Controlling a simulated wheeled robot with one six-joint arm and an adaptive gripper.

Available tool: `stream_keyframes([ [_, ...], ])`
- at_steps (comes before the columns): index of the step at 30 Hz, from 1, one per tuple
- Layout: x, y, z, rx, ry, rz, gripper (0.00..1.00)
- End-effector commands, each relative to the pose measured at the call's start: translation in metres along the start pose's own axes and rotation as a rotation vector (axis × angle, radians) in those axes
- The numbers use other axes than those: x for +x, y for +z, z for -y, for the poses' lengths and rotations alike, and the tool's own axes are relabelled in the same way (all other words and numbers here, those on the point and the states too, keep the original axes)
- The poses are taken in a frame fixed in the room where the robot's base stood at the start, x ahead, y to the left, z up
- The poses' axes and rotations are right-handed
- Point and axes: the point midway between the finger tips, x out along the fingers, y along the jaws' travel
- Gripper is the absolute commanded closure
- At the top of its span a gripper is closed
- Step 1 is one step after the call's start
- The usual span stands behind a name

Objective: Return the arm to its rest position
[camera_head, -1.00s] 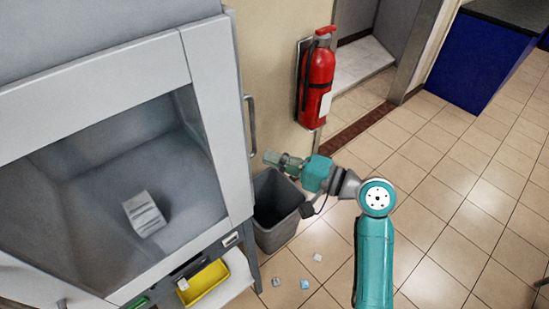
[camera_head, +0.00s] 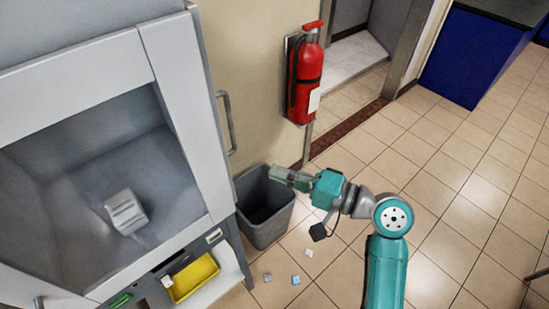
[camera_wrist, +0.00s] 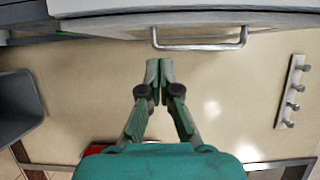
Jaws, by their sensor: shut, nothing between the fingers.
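My teal arm reaches left across the head view, folded at the elbow. My gripper (camera_head: 277,173) is at its end, in front of the beige wall and appearing over the back rim of the grey bin. In the wrist view, my gripper (camera_wrist: 158,78) shows its two green fingers with their tips together. It is shut and nothing is held. The tips point toward a metal handle (camera_wrist: 198,46) on the cabinet and stand apart from it in the picture.
A white-fronted cabinet (camera_head: 180,100) with a grey interior fills the left. The grey bin (camera_head: 267,228) stands beside it. A red fire extinguisher (camera_head: 305,75) hangs on the wall. Small pieces (camera_head: 296,280) lie on the floor. Tiled floor (camera_head: 450,190) is open at right.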

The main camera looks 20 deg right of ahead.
Motion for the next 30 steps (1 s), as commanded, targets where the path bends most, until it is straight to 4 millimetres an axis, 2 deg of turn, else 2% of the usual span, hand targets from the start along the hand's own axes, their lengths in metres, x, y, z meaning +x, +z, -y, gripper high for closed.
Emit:
stream_keyframes([
  [4,-0.010,0.009,0.000,0.000,0.001,-0.001,1.00],
  [13,-0.013,0.013,-0.001,0.000,0.001,-0.001,1.00],
  [17,-0.013,0.014,-0.012,0.002,0.011,-0.035,1.00],
  [23,-0.022,0.020,-0.063,-0.024,0.082,-0.199,1.00],
  [30,-0.057,0.038,-0.131,-0.144,0.238,-0.406,1.00],
])
